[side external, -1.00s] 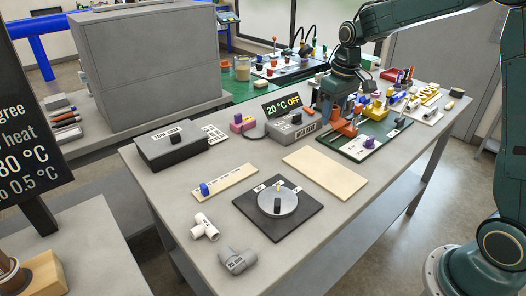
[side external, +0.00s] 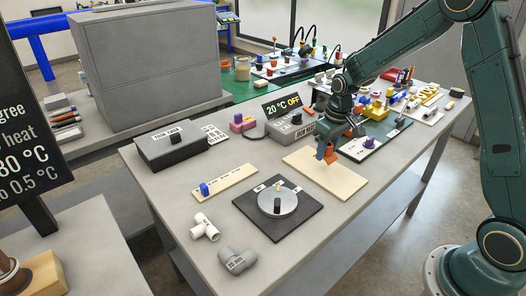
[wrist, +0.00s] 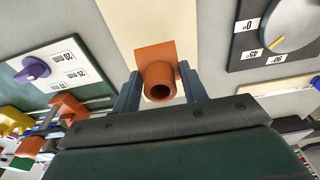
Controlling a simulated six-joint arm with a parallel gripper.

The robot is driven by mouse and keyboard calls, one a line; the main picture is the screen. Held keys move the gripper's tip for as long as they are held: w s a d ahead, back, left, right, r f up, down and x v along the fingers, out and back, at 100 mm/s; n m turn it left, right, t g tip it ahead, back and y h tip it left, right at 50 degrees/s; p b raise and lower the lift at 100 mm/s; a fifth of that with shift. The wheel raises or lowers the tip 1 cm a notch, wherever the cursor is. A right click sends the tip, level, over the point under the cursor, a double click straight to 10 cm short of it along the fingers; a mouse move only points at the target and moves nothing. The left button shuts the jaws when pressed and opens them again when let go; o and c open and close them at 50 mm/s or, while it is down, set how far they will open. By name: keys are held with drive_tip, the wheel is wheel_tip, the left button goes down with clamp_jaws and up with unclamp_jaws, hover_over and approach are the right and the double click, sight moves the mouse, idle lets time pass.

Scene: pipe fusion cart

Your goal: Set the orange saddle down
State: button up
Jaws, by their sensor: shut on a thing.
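The orange saddle (side external: 326,152) has a curved base plate and a short round spigot with a dark bore. My gripper (wrist: 160,88) is shut on it, one finger on each side of the spigot in the wrist view, where the saddle (wrist: 158,80) shows between the fingers. In the side view my gripper (side external: 331,143) points down over the pale rectangular board (side external: 320,178). The saddle is at the board's back right part. I cannot tell whether it touches the board or hangs just above it.
A black plate with a round grey dial (side external: 277,201) lies at the board's front left. The green fixture board (side external: 385,140), with a purple knob and orange blocks, is behind right. A grey heater box (side external: 292,131) stands behind left. The board's front half is clear.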

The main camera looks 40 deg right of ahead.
sight(326, 159)
drive_tip(key=shift+f, duration=1.95)
drive_tip(key=shift+f, duration=0.15)
drive_tip(key=o, duration=0.9)
drive_tip(key=shift+o, duration=0.2)
drive_tip(key=r, duration=0.3)
drive_tip(key=s+r, duration=0.1)
drive_tip(key=r, duration=0.7)
drive_tip(key=shift+s, duration=0.15)
drive_tip(key=shift+s+r, duration=0.1)
drive_tip(key=shift+r, duration=0.55)
